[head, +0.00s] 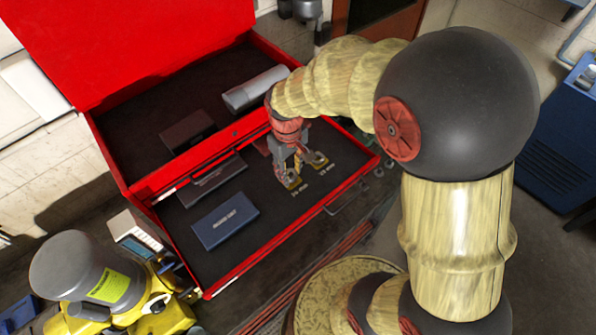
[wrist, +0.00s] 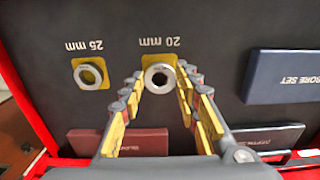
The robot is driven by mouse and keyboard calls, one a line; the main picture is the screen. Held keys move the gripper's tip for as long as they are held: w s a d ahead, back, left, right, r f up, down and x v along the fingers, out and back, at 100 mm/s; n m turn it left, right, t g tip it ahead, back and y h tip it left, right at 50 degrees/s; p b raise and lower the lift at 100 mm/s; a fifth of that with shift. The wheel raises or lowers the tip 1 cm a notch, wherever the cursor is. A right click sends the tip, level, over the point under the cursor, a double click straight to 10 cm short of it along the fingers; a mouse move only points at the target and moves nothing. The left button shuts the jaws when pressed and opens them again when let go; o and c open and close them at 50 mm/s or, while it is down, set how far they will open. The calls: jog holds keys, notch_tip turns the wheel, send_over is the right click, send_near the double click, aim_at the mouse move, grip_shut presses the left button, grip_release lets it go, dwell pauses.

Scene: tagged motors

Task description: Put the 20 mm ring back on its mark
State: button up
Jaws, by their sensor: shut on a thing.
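The 20 mm ring (wrist: 149,84) is a small silver ring between my fingertips in the wrist view. My gripper (wrist: 160,82) is shut on it. Its yellow square mark (wrist: 153,56) lies behind it, beside the printed "20 mm" label, and the ring overlaps the mark in this view. I cannot tell whether the ring touches the drawer floor. In the head view my gripper (head: 291,173) points down into the open drawer over the yellow mark (head: 293,185), and its fingers hide much of the ring.
A second ring (wrist: 89,76) sits on the yellow 25 mm mark, close beside my gripper. A blue "bore set" box (head: 225,220), a dark box (head: 212,180) and a maroon box (wrist: 118,142) lie nearby. The red drawer walls (head: 290,240) surround the dark floor.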

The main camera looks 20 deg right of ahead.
jog(key=shift+f, duration=0.8)
jog(key=shift+f, duration=0.25)
jog(key=o, duration=1.1)
jog(key=shift+r, duration=0.2)
